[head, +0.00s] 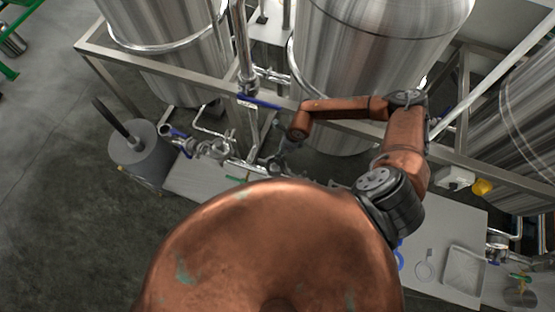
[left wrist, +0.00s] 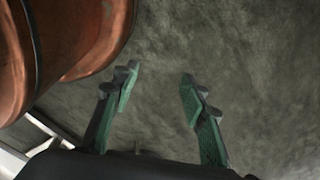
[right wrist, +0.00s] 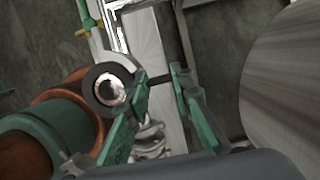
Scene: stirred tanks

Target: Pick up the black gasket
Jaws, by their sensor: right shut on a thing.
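My right gripper (right wrist: 160,71) is shut on a thin dark thing, seen as a short black bar between its fingertips; it looks like the black gasket (right wrist: 160,79) edge-on. In the head view my right gripper (head: 279,160) is small and dark, in front of the middle tank and close to the pipework; the gasket cannot be made out there. My left gripper (left wrist: 160,80) is open and empty, with only grey floor between and beyond its fingers. It is not in the head view.
A steel tank (head: 365,60) on a metal frame stands behind my right arm. Pipes and a valve with a blue handle (head: 258,102) are beside it. A grey bin (head: 142,160) stands at left.

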